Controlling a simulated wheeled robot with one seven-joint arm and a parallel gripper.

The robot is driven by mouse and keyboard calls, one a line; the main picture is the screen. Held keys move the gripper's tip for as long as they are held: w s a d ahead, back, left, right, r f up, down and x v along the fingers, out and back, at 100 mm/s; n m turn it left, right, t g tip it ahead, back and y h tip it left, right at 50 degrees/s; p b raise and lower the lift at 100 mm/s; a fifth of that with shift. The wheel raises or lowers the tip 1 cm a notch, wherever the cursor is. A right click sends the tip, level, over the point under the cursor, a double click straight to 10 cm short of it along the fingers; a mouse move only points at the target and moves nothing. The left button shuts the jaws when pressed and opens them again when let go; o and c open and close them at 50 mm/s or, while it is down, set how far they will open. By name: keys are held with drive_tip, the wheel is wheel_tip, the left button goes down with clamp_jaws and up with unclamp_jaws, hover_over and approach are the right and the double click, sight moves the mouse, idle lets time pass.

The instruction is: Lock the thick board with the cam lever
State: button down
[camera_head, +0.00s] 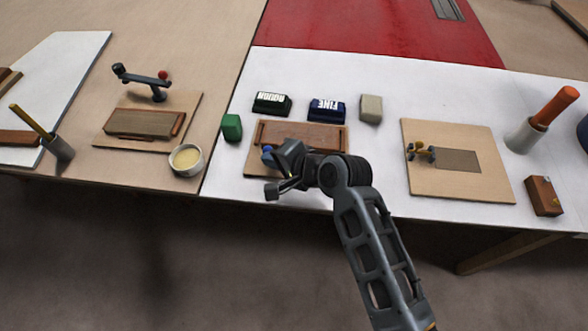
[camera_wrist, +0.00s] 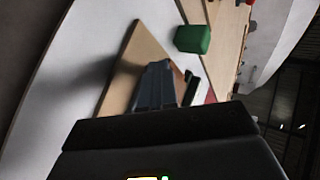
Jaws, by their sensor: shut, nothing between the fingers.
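A brown board (camera_head: 300,134) lies on the middle wooden jig (camera_head: 252,190), partly hidden by my arm. A blue knob (camera_head: 267,150) shows at that jig's left side, beside my gripper; its lever is mostly hidden. Another brown board (camera_head: 138,122) lies in the left jig (camera_head: 108,142), behind a low front strip. A dark lever with a red knob (camera_head: 142,78) stands on a post behind it. I cannot tell which board is the thick one. My gripper (camera_head: 275,178) is shut and empty over the middle jig's left front. Its fingers (camera_wrist: 155,85) show in the wrist view.
A green block (camera_head: 231,127) stands left of the middle jig, also in the wrist view (camera_wrist: 193,39). ROUGH (camera_head: 271,103), FINE (camera_head: 327,110) and beige (camera_head: 370,108) blocks stand behind. A cream-filled bowl (camera_head: 187,160) sits left; a third jig (camera_head: 460,185) lies right.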

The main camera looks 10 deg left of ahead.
drive_tip(key=shift+d+r, duration=0.1)
drive_tip(key=v, duration=0.7)
drive_tip(key=s+d+f+t+h, duration=0.3)
drive_tip(key=s+d+t+h, duration=0.35)
drive_tip(key=s+d, duration=1.3)
drive_tip(key=s+d+r+n+t+h, duration=0.1)
drive_tip(key=s+d+r+n, duration=0.1)
drive_tip(key=s+d+r, duration=0.3)
drive_tip(key=s+d+r+n+t+h, duration=0.2)
drive_tip(key=s+d+r, duration=0.3)
drive_tip(key=s+r, duration=0.4)
drive_tip(key=shift+s+r+n, duration=0.2)
drive_tip(key=shift+s+n, duration=0.6)
drive_tip(key=shift+s, duration=0.3)
